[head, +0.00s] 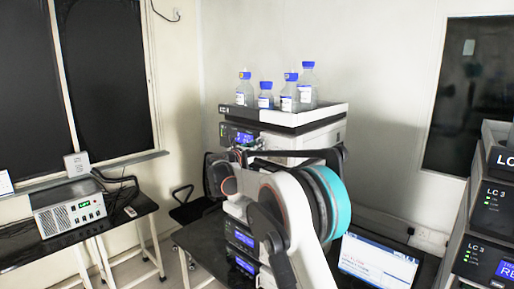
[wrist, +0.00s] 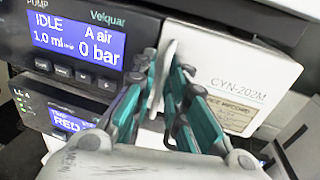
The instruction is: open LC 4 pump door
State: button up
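The LC 4 stack (head: 290,117) stands in the middle of the head view, partly hidden by my arm. In the wrist view its pump (wrist: 75,45) reads "IDLE", "A air" and "0 bar". The pump door (wrist: 222,75) is the white panel marked CYN-202M at the pump's right; it looks closed. My gripper (wrist: 168,65) is in front of the door's left edge. Its teal-sided fingers stand close together with a pale curved strip between them. I cannot tell whether that strip is a fingertip or the door's edge, nor whether there is contact.
Several blue-capped bottles (head: 289,95) stand on top of the stack. A unit with a second display (wrist: 72,121) sits below the pump. A laptop (head: 378,262) is right of my arm, and the LC 3 stack (head: 490,215) is at far right. An instrument box (head: 68,210) stands on the left table.

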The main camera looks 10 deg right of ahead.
grip_shut()
jog(key=shift+s, duration=0.15)
